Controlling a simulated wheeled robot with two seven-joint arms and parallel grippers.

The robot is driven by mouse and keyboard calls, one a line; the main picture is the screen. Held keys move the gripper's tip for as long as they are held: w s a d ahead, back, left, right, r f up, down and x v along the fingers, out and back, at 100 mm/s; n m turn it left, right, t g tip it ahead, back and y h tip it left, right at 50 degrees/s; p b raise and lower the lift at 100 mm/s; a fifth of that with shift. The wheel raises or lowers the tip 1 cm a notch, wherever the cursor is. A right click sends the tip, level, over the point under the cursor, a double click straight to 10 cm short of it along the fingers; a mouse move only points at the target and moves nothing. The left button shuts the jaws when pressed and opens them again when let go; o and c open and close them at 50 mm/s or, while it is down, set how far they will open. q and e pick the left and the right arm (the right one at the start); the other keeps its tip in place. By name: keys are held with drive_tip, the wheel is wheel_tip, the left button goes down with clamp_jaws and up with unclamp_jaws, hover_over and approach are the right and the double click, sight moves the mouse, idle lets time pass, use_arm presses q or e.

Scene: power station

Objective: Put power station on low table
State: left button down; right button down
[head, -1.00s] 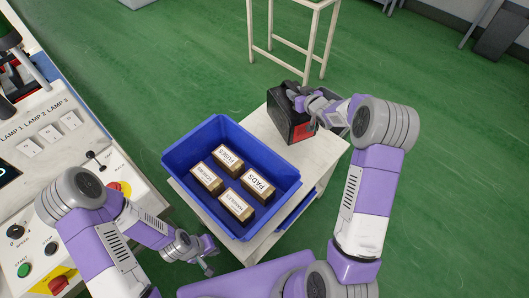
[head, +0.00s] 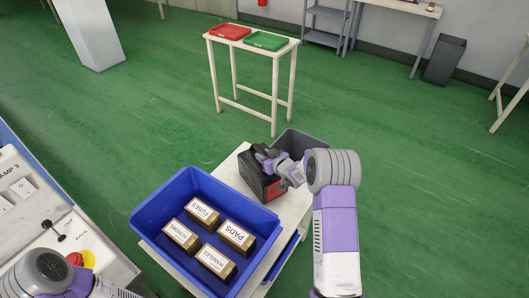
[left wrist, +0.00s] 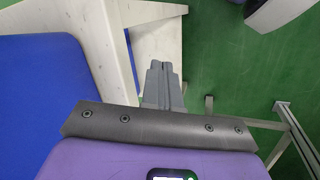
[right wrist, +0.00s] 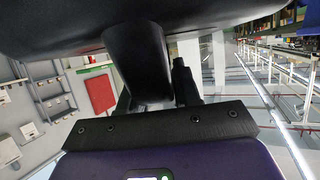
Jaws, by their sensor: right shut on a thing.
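The power station (head: 257,183) is a black box with a red patch on its side. It is at the far end of the white cart (head: 296,208) in the head view; I cannot tell whether it touches the top. My right gripper (head: 284,168) is shut on its handle. In the right wrist view the dark handle (right wrist: 140,60) is between the fingers and the black body (right wrist: 200,14) fills the top. My left gripper (left wrist: 163,84) is shut and empty in the left wrist view, beside white furniture. A white table (head: 256,51) stands beyond the cart.
A blue crate (head: 152,210) with several labelled boxes sits on the cart, near the power station. A grey bin (head: 311,144) is behind it. A red tray (head: 230,31) and a green tray (head: 266,41) lie on the white table. Green floor is clear between.

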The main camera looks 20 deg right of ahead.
drive_tip(key=c, duration=1.2)
unclamp_jaws()
drive_tip(key=o, duration=0.4)
drive_tip(key=p+v, duration=0.2)
drive_tip(key=v, duration=1)
drive_tip(key=shift+s+f+p, duration=0.1)
drive_tip(key=shift+p, duration=0.2)
